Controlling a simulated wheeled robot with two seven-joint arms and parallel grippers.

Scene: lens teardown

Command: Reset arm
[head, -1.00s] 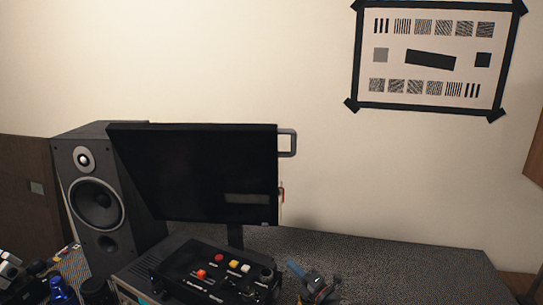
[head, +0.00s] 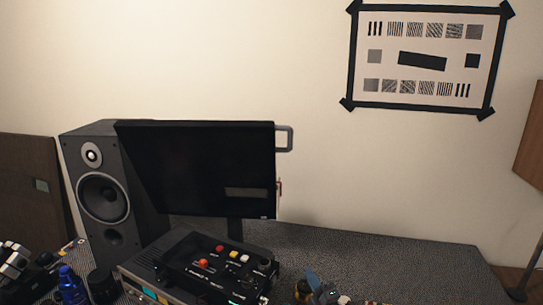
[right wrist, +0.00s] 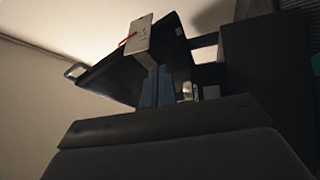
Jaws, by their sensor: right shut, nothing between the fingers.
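My right gripper (head: 311,276) shows at the bottom edge of the head view, to the right of the black control box; only its blue fingertips and part of its body are in frame. In the right wrist view its blue fingers (right wrist: 156,88) stand side by side, shut, with nothing seen between them. Behind them in that view are a white box-like part (right wrist: 138,38) with a red piece and the dark monitor (right wrist: 110,75). I cannot make out my left gripper.
A black control box (head: 215,268) with coloured buttons sits on a device in front of the monitor (head: 195,170). A speaker (head: 100,200) stands left. A blue bottle (head: 70,287) is at lower left. The grey table (head: 400,265) is clear at right. A test chart (head: 425,60) hangs on the wall.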

